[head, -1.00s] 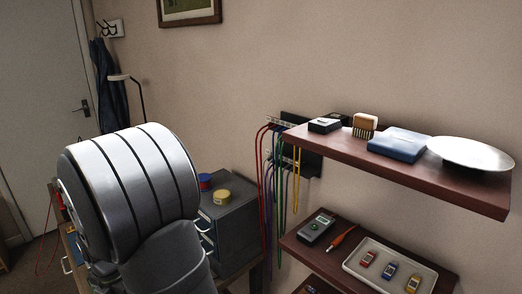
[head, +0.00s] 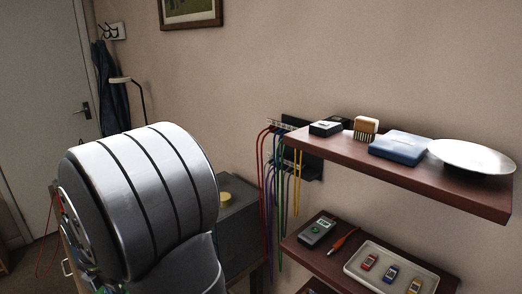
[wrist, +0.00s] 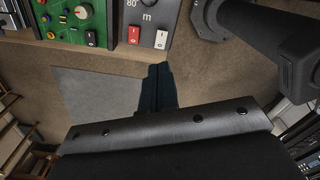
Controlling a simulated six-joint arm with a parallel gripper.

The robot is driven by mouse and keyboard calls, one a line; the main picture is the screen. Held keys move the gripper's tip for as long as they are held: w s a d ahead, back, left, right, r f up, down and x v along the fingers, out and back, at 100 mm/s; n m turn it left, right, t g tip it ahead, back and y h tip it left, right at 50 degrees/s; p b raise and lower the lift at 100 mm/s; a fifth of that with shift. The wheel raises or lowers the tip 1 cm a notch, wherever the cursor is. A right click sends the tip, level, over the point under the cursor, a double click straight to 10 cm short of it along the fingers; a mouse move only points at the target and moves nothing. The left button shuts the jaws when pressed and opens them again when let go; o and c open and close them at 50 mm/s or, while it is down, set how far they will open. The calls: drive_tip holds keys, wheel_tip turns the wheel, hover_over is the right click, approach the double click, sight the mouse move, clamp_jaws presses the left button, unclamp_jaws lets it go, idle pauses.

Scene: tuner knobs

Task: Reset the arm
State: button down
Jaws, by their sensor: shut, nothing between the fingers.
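My gripper (wrist: 158,75) shows in the wrist view as two dark fingers pressed together, with nothing between them. Its tips point toward the lower edge of a grey panel (wrist: 148,12) marked "80" and "m", with red and white rocker switches (wrist: 161,39). They look apart from the panel, though the distance is hard to judge. Left of it is a green panel (wrist: 72,16) with knobs, including a white one with a red centre (wrist: 82,12). In the head view my arm's large grey joint fills the lower left and the gripper is hidden.
On the right wall, an upper shelf (head: 430,185) holds a blue box (head: 399,146), a brush (head: 366,128) and a pale dish (head: 470,156). A lower shelf holds a meter (head: 317,230) and a tray (head: 433,281). Coloured cables (head: 270,185) hang beside a grey cabinet (head: 240,230).

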drive_tip(key=s+a+r+m, duration=0.1)
drive_tip(key=r+m, duration=0.1)
drive_tip(key=r, duration=0.4)
drive_tip(key=s+a+r+m+t+h, duration=0.1)
drive_tip(key=s+r+m, duration=0.1)
drive_tip(key=r, duration=0.4)
drive_tip(key=shift+a+r+m, duration=0.25)
drive_tip(key=shift+a+m, duration=0.1)
drive_tip(key=shift+m, duration=0.25)
drive_tip(key=shift+s, duration=0.1)
drive_tip(key=c, duration=1.9)
unclamp_jaws()
drive_tip(key=shift+c, duration=0.2)
drive_tip(key=o, duration=1.1)
drive_tip(key=w+a, duration=0.3)
drive_tip(key=o, duration=0.3)
drive_tip(key=shift+w+a+f, duration=0.2)
drive_tip(key=shift+w, duration=0.05)
drive_tip(key=o, duration=0.4)
drive_tip(key=shift+w+f, duration=0.1)
drive_tip(key=shift+f, duration=0.25)
drive_tip(key=shift+c, duration=0.2)
drive_tip(key=shift+o, duration=0.9)
wheel_tip(320, 180, down, 9)
drive_tip(key=shift+w+d, duration=0.4)
drive_tip(key=shift+d, duration=0.05)
drive_tip(key=shift+r, duration=0.2)
wheel_tip(320, 180, up, 10)
drive_tip(key=s+a, duration=0.1)
